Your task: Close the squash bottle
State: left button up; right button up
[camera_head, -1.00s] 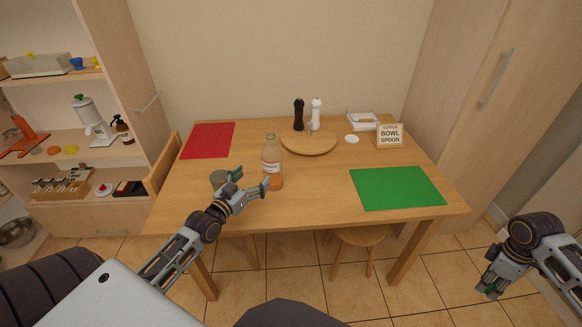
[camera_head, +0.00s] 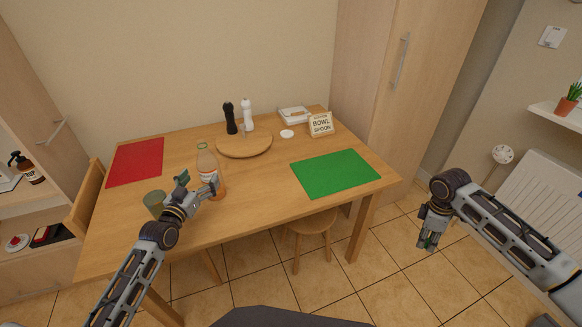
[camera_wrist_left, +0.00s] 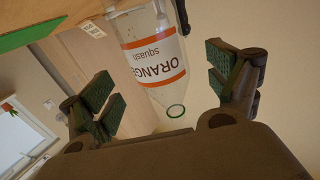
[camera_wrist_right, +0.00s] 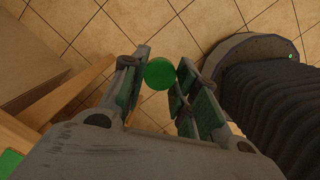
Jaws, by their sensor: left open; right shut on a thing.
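The squash bottle (camera_head: 207,168) stands upright on the table with its label facing me. My left gripper (camera_head: 198,186) is open beside the bottle; in the left wrist view the bottle lies between and beyond the spread fingers. My right gripper (camera_head: 427,243) is off the table's right side, above the floor. In the right wrist view it is shut on a round green cap (camera_wrist_right: 160,74) held at the fingertips.
A grey-green cup (camera_head: 154,203) stands left of the left gripper. A round board (camera_head: 244,147), pepper mill (camera_head: 230,118), white mill (camera_head: 247,115), sign (camera_head: 320,124) and small white disc (camera_head: 287,134) are further back. Red (camera_head: 137,162) and green mats (camera_head: 335,173) lie flat. A stool (camera_head: 310,223) is below.

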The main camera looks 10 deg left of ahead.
aim_at(209, 169)
pick_arm(q)
jog(key=shift+w, duration=0.35)
jog(key=shift+w, duration=0.1)
jog(key=shift+w+d+f, duration=0.1)
jog(key=shift+w, duration=1.15)
jog(key=shift+w+d+f, duration=0.1)
jog(key=shift+w, duration=1.15)
jog(key=shift+c, duration=0.4)
jog(key=c, duration=1.2)
